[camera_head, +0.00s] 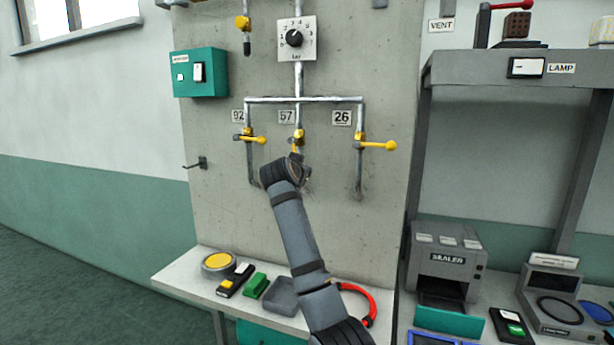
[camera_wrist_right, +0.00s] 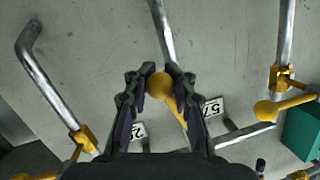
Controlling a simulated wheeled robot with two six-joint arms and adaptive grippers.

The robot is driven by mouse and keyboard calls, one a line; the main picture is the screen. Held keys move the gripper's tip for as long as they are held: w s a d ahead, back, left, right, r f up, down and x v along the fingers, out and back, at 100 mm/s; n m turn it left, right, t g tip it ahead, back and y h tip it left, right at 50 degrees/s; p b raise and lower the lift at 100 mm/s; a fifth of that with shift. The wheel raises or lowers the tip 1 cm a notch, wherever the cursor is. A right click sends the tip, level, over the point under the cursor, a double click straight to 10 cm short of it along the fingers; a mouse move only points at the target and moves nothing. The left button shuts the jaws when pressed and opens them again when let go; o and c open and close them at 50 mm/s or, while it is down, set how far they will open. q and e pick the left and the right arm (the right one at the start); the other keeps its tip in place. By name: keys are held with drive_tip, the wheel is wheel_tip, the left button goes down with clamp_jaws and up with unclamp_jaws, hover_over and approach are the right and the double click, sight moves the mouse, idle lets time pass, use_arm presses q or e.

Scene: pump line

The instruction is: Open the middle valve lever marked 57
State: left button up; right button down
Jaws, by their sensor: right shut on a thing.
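The middle valve (camera_head: 299,136) hangs on the centre pipe below the tag 57 (camera_head: 287,117), which also shows in the right wrist view (camera_wrist_right: 212,107). My right gripper (camera_head: 297,158) is at this valve, reaching up from below, and hides most of its lever in the head view. In the right wrist view, the yellow lever's round knob (camera_wrist_right: 160,86) sits between the fingertips of my right gripper (camera_wrist_right: 160,80), which is shut on it. The lever's yellow bar runs from the knob back between the fingers. My left gripper is not in view.
Valve 92 (camera_head: 247,135) stands left with its yellow lever sideways; valve 26 (camera_head: 361,141) stands right with its lever pointing right. A green box (camera_head: 200,73) hangs left. A bench (camera_head: 186,279) with small items lies below.

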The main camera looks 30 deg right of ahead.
drive_tip(key=shift+w+a+f+m+t+b, duration=0.25)
drive_tip(key=shift+w+a+m+b, duration=0.25)
drive_tip(key=shift+m, duration=0.2)
drive_tip(key=shift+w+a+f+m+t+b, duration=0.15)
drive_tip(key=shift+w+a+m+t+b, duration=0.2)
drive_tip(key=shift+m, duration=0.35)
drive_tip(key=shift+w, duration=0.1)
drive_tip(key=c, duration=1.5)
unclamp_jaws()
drive_tip(key=o, duration=0.4)
drive_tip(key=shift+a+r, duration=0.2)
drive_tip(key=shift+a, duration=0.05)
drive_tip(key=shift+d, duration=0.15)
drive_tip(key=v, duration=1.2)
drive_tip(key=shift+r, duration=0.15)
